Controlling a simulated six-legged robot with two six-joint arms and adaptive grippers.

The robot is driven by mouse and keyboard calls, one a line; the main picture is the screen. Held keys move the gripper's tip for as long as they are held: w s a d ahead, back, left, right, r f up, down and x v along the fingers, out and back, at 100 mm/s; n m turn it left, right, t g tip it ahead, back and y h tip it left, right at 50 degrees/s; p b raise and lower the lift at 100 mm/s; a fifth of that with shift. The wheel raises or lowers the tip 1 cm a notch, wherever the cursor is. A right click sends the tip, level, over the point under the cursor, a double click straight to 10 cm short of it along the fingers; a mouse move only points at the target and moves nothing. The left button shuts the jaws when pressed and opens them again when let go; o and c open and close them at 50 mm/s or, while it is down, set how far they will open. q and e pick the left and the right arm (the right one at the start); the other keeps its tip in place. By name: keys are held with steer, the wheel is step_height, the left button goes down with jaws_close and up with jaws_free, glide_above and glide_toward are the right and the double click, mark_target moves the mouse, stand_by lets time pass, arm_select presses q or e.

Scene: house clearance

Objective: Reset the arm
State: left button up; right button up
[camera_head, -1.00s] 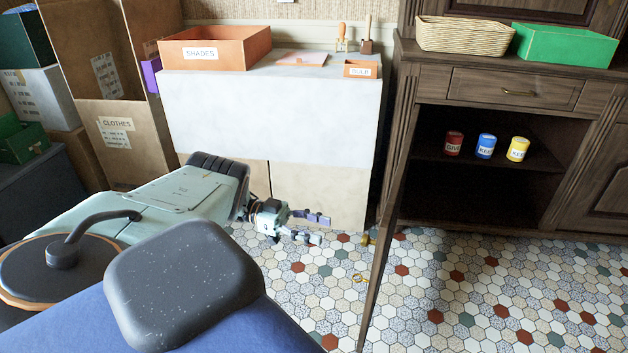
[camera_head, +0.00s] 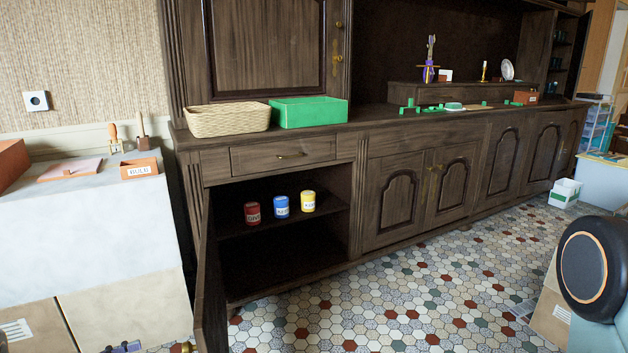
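Only a small part of my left gripper (camera_head: 122,347) shows at the bottom edge on the left, low in front of the white-covered boxes and left of the open cabinet door. The picture edge cuts it off, so its fingers cannot be judged. A rounded mint and black part of my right arm (camera_head: 588,268) shows at the right edge. My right gripper is out of view.
An open cabinet door (camera_head: 210,285) stands out into the room at left. Red (camera_head: 252,213), blue (camera_head: 281,207) and yellow (camera_head: 308,201) cans stand on the cabinet shelf. A wicker basket (camera_head: 227,119) and green box (camera_head: 308,112) sit above. The tiled floor (camera_head: 400,290) is mostly clear.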

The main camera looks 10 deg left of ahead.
arm_select(q)
steer(key=s+d+f+n+t+y+p, duration=0.1)
steer(key=d+f+n+y, duration=0.3)
steer(key=f+n+y, duration=0.6)
steer(key=s+d+f+n+g+y+p, duration=0.1)
steer(key=s+d+f+g, duration=0.15)
steer(key=s+d, duration=0.3)
steer(key=s+d+f+n+g+y+p, duration=0.1)
steer(key=s+d+f+g, duration=0.1)
steer(key=s+d+g, duration=0.3)
steer(key=s+d+r+g+p, duration=0.15)
steer(key=s+d+r, duration=0.25)
steer(key=s, duration=0.5)
steer(key=s+d+r+g+p, duration=0.1)
steer(key=s+d+r+g, duration=0.25)
steer(key=s, duration=0.45)
step_height(320, 180, up, 9)
steer(key=s+d+m+p, duration=0.1)
steer(key=d+p, duration=0.1)
steer(key=shift+f+y+p, duration=0.15)
steer(key=shift+y+p, duration=0.15)
